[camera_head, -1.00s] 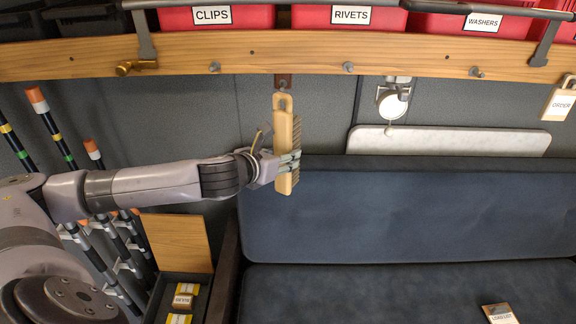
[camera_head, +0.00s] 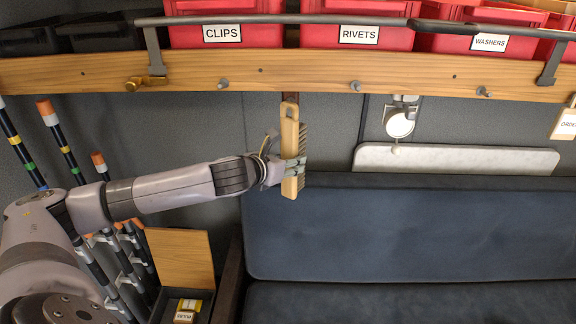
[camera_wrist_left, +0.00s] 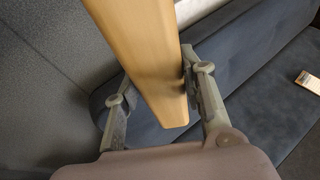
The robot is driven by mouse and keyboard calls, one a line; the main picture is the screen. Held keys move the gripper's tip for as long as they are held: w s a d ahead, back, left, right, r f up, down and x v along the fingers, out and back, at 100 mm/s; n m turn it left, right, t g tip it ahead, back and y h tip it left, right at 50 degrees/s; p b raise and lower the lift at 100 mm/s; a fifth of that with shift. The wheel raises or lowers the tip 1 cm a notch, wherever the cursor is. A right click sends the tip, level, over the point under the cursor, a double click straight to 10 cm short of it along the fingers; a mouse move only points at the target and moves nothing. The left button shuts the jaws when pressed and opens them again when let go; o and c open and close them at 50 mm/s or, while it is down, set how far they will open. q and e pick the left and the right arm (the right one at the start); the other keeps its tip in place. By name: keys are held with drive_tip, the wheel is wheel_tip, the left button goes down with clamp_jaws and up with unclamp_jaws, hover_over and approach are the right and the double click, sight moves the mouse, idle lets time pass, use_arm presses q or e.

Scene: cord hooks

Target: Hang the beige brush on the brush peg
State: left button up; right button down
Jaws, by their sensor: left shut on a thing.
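The beige brush (camera_head: 290,150) is upright, bristles to the right, below the wooden rail in the head view. My left gripper (camera_head: 291,168) is shut on its lower part. In the left wrist view, the brush (camera_wrist_left: 145,60) runs between the two fingers of the left gripper (camera_wrist_left: 160,100). The brush's top end overlaps the lower part of a small brown plate (camera_head: 290,97) under the rail. A peg there is hidden behind the brush, and I cannot tell whether the brush touches it. My right gripper is not in view.
The wooden rail (camera_head: 200,68) carries several small pegs, including one (camera_head: 355,86) to the right, and a brass hook (camera_head: 140,83). Red bins (camera_head: 360,14) stand above. A round white item (camera_head: 399,124) hangs right of the brush. A dark blue bench (camera_head: 400,230) lies below.

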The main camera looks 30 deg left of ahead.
use_arm(q)
drive_tip(key=shift+w+a+b, duration=0.2)
drive_tip(key=shift+w+a, duration=0.15)
drive_tip(key=shift+w, duration=0.2)
drive_tip(key=shift+w+a+b, duration=0.15)
drive_tip(key=shift+w+a, duration=0.15)
drive_tip(key=shift+w, duration=0.25)
drive_tip(key=shift+w+a+p, duration=0.15)
drive_tip(key=shift+w+p, duration=0.05)
drive_tip(key=shift+p, duration=0.1)
drive_tip(key=shift+w+a+f+p, duration=0.2)
drive_tip(key=shift+w+p, duration=0.15)
drive_tip(key=shift+p, duration=0.05)
drive_tip(key=shift+f+p, duration=0.15)
drive_tip(key=shift+p, duration=0.15)
drive_tip(key=shift+f, duration=0.1)
drive_tip(key=shift+f, duration=0.1)
